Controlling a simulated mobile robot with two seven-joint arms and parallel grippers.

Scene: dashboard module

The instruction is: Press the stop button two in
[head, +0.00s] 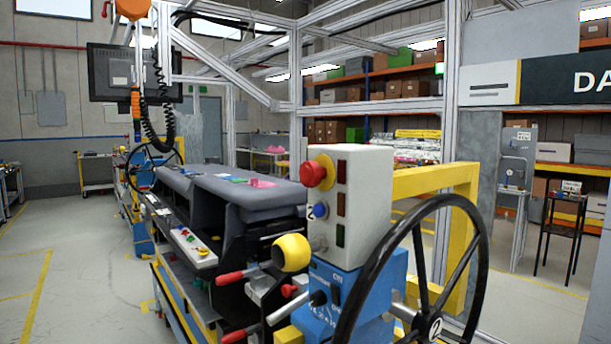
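A pale control box (362,200) stands upright on a blue housing (345,290) in the middle of the head view. A red mushroom button (312,174) on a yellow collar sticks out from the upper part of the box's left-facing side. Below it are a blue button (320,210) and a small greyish round part (318,243). Neither of my grippers is in view, and nothing is seen touching the red button.
A large black handwheel (478,245) stands right of the box, before a yellow frame (465,185). Red-tipped levers (236,278) and a yellow knob (291,252) stick out at the lower left. A grey dashboard (215,182) lies behind. Floor at far left is clear.

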